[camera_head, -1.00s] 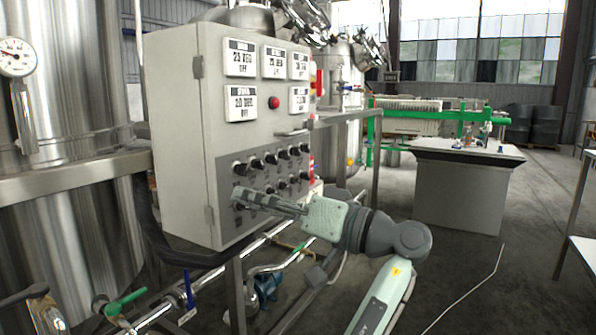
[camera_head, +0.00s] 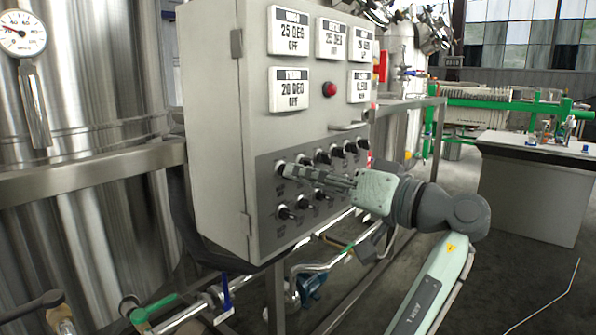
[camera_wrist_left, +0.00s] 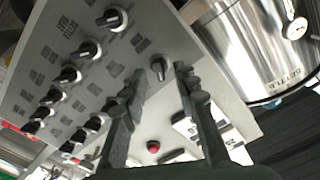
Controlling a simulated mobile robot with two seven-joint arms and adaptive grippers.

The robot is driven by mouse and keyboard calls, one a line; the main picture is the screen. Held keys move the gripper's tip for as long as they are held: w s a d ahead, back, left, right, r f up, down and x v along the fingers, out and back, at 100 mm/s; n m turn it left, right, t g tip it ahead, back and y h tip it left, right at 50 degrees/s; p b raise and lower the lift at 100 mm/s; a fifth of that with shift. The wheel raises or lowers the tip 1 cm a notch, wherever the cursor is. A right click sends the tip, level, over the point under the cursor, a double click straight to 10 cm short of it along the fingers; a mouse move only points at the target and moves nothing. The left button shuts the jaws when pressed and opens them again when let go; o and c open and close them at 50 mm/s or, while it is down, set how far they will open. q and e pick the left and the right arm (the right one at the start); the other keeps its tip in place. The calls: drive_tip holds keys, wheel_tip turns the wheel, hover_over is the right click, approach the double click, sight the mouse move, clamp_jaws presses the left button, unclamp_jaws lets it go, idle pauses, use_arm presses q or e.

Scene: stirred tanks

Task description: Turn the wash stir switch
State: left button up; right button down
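The switches are black rotary knobs in two rows on the dark panel (camera_head: 262,213) of a grey control cabinet (camera_head: 213,130). Their small labels are too blurred to read, so I cannot tell which one is the wash stir switch. My left gripper (camera_head: 289,170) is at the left end of the upper row and partly covers a knob there. In the left wrist view my left gripper (camera_wrist_left: 161,76) is open, its two fingers apart. One knob (camera_wrist_left: 160,68) shows between the fingertips; I cannot tell whether they touch it. My right gripper is not in view.
Above the knobs are display plates (camera_head: 290,30), a red button (camera_head: 329,89) and a handle (camera_head: 348,126). A steel tank (camera_head: 85,90) stands on the left. Pipes with a green valve handle (camera_head: 155,305) run below. A bench (camera_head: 530,185) stands at the right.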

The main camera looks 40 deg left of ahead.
use_arm(q)
drive_tip(key=shift+w+a, duration=0.1)
drive_tip(key=shift+a, duration=1.05)
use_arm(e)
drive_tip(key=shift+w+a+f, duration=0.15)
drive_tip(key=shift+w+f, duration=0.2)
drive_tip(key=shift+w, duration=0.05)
use_arm(q)
drive_tip(key=shift+c, duration=0.2)
clamp_jaws()
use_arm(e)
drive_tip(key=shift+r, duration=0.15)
